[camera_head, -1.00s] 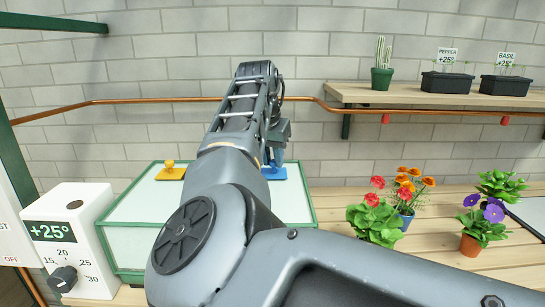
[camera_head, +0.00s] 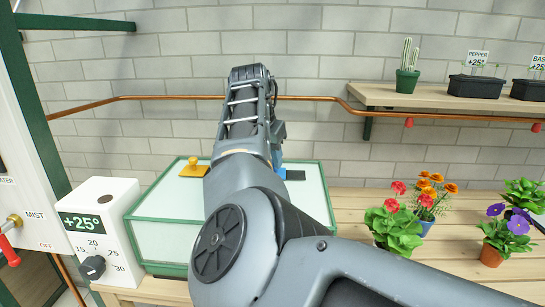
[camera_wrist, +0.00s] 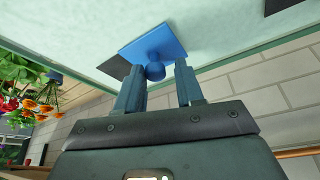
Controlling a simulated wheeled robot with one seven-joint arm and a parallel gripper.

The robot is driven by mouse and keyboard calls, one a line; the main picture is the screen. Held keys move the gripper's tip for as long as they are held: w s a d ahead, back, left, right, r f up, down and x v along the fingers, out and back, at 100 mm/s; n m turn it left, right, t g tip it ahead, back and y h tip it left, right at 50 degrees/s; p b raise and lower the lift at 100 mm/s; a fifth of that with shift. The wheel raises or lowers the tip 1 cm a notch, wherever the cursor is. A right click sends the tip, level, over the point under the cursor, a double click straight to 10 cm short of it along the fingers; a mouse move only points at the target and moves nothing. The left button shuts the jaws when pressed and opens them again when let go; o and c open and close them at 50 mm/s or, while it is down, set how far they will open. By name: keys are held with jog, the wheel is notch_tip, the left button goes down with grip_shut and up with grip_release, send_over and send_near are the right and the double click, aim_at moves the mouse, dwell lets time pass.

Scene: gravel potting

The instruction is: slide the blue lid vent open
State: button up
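The blue lid vent is a flat blue plate (camera_wrist: 165,43) with a round blue knob (camera_wrist: 155,71), on the pale lid (camera_wrist: 75,32) of a green-edged box. In the wrist view a dark opening (camera_wrist: 115,67) is uncovered beside the plate. In the head view the dark opening (camera_head: 295,175) shows right of my arm, with only a sliver of blue beside it; my arm hides the rest. My gripper (camera_wrist: 159,66) has its fingers apart, with the knob between or just beyond the fingertips, close to the left finger. Contact cannot be told for certain.
A yellow vent (camera_head: 194,168) sits on the lid left of my arm. A white dial box (camera_head: 103,235) stands left of the lidded box. Potted flowers (camera_head: 396,225) stand on the wooden bench to the right. A shelf (camera_head: 450,104) with pots hangs on the wall.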

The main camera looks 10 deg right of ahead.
jog(key=shift+o, duration=1.3)
jog(key=shift+r, duration=0.1)
jog(key=v, duration=0.7)
jog(key=shift+r+b, duration=0.35)
jog(key=shift+s+a, duration=0.1)
